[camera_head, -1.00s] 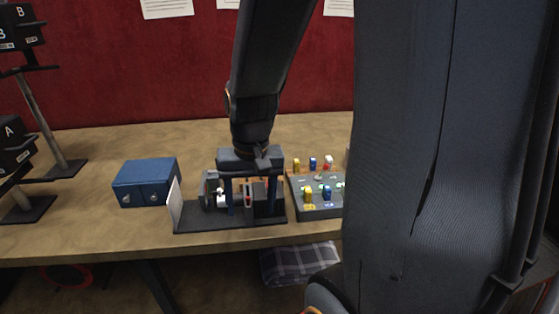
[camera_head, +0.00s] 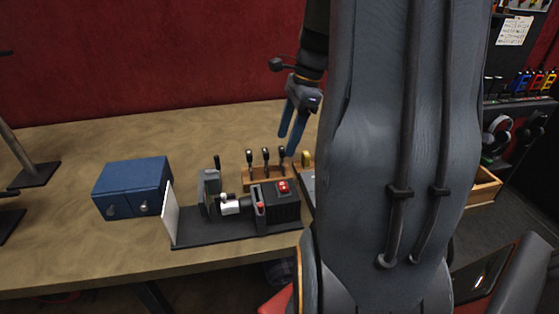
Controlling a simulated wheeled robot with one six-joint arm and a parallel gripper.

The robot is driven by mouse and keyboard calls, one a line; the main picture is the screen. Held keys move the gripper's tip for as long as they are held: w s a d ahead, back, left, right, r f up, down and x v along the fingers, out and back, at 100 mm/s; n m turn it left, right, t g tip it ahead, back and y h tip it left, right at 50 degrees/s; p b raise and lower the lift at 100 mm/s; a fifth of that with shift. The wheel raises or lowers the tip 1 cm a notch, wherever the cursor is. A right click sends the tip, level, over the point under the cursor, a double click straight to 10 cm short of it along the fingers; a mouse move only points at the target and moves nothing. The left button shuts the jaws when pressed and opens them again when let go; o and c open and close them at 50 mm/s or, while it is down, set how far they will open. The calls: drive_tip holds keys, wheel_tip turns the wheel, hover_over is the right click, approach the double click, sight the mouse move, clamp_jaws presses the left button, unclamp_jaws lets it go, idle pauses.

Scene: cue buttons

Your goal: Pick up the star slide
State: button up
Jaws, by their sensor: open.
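A small wooden rack (camera_head: 262,179) stands on the table behind a black projector-like device (camera_head: 272,204). Several upright pieces with black knobs stand in the rack, including a left one (camera_head: 250,158), a middle one (camera_head: 266,157) and a right one (camera_head: 282,156). I cannot tell whether any of them is the star slide; no star mark is readable. My gripper (camera_head: 291,142) has two blue fingers, apart and pointing down. It hangs above and beside the right end of the rack, and I see nothing between the fingers.
A white upright panel (camera_head: 170,213) stands at the left end of the device's dark base. A blue two-door box (camera_head: 133,188) is further left. A yellow piece (camera_head: 306,158) shows on the right, partly behind my arm. The table (camera_head: 70,250) is clear in front.

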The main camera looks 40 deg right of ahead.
sight(283, 148)
drive_tip(key=p+x, duration=0.1)
drive_tip(key=x, duration=0.4)
drive_tip(key=shift+s+a, duration=0.1)
drive_tip(key=shift+a, duration=0.1)
drive_tip(key=c, duration=1.2)
drive_tip(key=shift+o, duration=0.2)
wheel_tip(283, 148, up, 10)
drive_tip(key=shift+b, duration=0.6)
